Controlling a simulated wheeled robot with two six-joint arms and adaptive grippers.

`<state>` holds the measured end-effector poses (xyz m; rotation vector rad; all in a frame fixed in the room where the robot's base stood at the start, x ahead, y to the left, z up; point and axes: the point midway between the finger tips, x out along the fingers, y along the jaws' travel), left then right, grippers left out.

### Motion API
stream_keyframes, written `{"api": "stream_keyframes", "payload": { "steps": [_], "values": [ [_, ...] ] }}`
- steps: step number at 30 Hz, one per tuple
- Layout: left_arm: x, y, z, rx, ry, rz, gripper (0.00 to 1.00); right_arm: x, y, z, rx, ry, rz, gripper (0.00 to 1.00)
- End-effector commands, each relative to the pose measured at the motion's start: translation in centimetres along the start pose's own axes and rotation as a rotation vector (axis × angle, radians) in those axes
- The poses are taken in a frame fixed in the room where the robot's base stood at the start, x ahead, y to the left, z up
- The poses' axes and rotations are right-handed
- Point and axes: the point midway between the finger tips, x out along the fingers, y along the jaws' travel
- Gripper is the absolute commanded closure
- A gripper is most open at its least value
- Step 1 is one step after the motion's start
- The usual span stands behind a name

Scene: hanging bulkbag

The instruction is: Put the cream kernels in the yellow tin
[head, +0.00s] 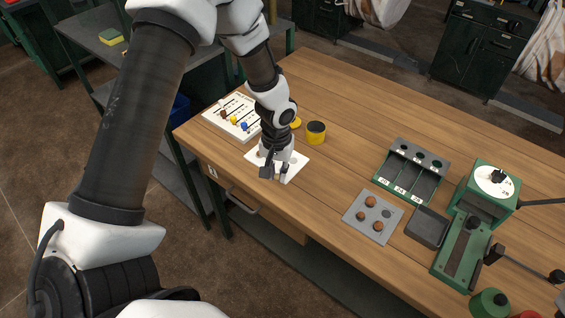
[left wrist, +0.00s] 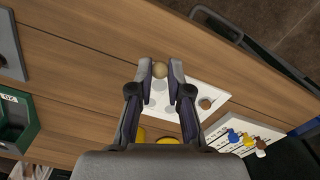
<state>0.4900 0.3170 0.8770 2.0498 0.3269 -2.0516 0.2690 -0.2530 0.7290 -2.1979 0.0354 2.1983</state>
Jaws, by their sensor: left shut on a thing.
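My left gripper (head: 275,174) is over the white card (head: 296,166) near the table's front edge. In the left wrist view its fingertips (left wrist: 160,73) are shut on a round cream kernel (left wrist: 160,69). Another small round tan-brown thing (left wrist: 206,103) is on the card, which also shows in the left wrist view (left wrist: 208,88). The yellow tin (head: 316,133) with a dark top stands behind the card, to the right of the gripper; I cannot see into it. A flat yellow piece, perhaps its lid (head: 296,122), lies beside it, partly behind my arm. My right gripper is not in view.
A white board with coloured pegs (head: 233,118) lies left of the card. To the right are a grey plate with brown rounds (head: 372,216), a green rack (head: 410,170), a dark tray (head: 427,227) and a green machine (head: 485,194). The table between tin and rack is clear.

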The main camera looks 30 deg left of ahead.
Motion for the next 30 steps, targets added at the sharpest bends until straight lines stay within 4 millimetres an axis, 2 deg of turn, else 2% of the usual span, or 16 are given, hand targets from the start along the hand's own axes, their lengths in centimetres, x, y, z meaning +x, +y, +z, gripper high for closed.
{"api": "stream_keyframes", "payload": {
  "steps": [3, 6, 10, 14, 23, 30],
  "values": [
    [0.4, 0.1, 3.8, 0.005, -0.001, 0.000, 0.92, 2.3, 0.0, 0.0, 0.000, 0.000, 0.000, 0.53],
    [0.2, 0.2, 6.5, 0.004, 0.001, 0.001, 0.92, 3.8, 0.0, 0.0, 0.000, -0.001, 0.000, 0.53],
    [-0.4, 0.3, 8.6, 0.002, 0.002, 0.001, 0.92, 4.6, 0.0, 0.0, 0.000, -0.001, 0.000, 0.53],
    [-0.7, 0.3, 9.5, 0.000, 0.001, 0.000, 0.92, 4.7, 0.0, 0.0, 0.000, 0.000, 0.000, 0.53],
    [-0.8, 0.3, 9.5, 0.004, 0.000, 0.000, 0.92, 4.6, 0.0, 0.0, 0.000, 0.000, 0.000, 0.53],
    [-1.0, -0.1, 9.5, 0.186, 0.001, 0.002, 0.92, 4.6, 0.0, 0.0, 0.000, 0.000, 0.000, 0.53]
  ]
}}
